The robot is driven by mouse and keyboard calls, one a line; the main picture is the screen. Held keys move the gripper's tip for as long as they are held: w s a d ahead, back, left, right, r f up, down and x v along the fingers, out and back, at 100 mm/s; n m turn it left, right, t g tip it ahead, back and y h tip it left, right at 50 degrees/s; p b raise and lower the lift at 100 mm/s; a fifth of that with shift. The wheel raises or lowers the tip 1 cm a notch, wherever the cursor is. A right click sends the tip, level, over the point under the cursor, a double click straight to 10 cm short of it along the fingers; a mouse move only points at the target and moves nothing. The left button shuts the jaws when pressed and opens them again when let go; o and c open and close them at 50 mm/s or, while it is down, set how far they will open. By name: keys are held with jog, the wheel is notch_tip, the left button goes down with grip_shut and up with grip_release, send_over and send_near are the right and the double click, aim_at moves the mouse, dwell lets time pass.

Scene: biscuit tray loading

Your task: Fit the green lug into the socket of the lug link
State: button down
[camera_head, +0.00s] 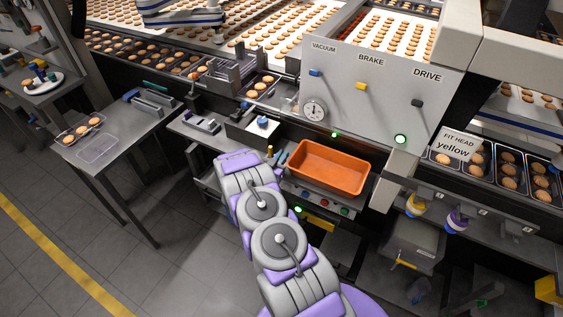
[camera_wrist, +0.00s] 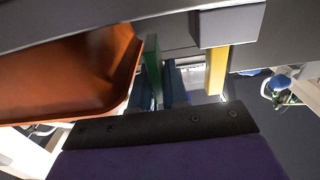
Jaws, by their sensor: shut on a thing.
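In the wrist view, a narrow green piece (camera_wrist: 152,65), which looks like the green lug, stands upright between the two dark fingers of my gripper (camera_wrist: 158,84). My gripper is shut on it. Its far end meets the dark edge above, and I cannot tell whether it touches that edge. I cannot make out the lug link or its socket in either view. In the head view my arm hides my gripper and the green lug, near the front left of the orange bin.
An orange bin (camera_head: 328,168) stands right of my arm's far end; it fills the left of the wrist view (camera_wrist: 70,70). A yellow bar (camera_wrist: 217,70) under a grey block is close on the right. A control panel (camera_head: 385,85) rises behind. A side table (camera_head: 118,135) stands left.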

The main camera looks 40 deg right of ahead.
notch_tip(320, 180, down, 2)
jog(key=shift+f, duration=0.2)
jog(key=shift+a+r, duration=0.1)
jog(key=shift+a, duration=0.05)
jog(key=c, duration=1.4)
grip_release()
